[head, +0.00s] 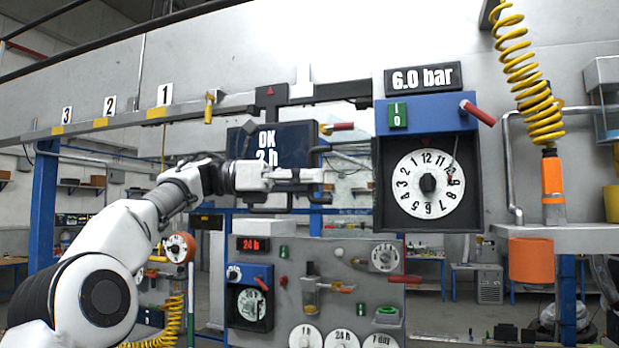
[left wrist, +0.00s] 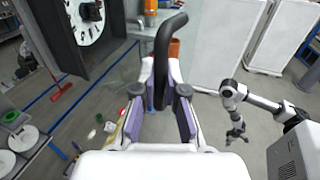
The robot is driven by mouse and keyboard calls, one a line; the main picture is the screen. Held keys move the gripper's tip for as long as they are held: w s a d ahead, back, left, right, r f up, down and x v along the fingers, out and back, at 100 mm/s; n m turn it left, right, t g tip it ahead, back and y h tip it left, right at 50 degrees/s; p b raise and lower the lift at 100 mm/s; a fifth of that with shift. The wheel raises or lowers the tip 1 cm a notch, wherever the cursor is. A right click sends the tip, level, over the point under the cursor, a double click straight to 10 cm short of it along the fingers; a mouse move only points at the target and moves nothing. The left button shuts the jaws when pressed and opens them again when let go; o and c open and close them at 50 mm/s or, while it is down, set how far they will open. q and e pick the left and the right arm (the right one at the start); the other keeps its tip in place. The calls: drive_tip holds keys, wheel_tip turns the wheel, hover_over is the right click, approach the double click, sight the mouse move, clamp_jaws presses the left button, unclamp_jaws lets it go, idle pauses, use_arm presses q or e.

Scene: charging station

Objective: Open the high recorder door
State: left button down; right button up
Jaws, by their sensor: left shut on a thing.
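The high recorder (head: 389,208) is a dark box with a blue top, under a "6.0 bar" sign. Its white numbered dial (head: 410,196) shows in full in the head view, with no door panel across it. Its dial shows at the upper left of the left wrist view (left wrist: 88,22). My left gripper (head: 312,180), left of the box, is shut on a black curved handle (left wrist: 165,45), which stands between its fingers. How the handle joins the door is hard to make out. My right gripper (left wrist: 236,136) is small in the left wrist view, away from the recorder.
A dark "OK 2 h" panel (head: 270,135) is behind my left gripper. A red lever (head: 478,112) sticks out at the recorder's upper right. A lower board (head: 355,270) carries a smaller recorder (head: 250,303) and several dials. A yellow coiled hose (head: 525,70) hangs at the right.

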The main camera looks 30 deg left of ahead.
idle(0.3)
use_arm(q)
drive_tip(key=c, duration=1.3)
unclamp_jaws()
drive_tip(key=shift+o, duration=0.5)
drive_tip(key=shift+w, duration=0.15)
drive_tip(key=v, duration=0.7)
drive_tip(key=shift+a, duration=0.2)
drive_tip(key=shift+d, duration=0.1)
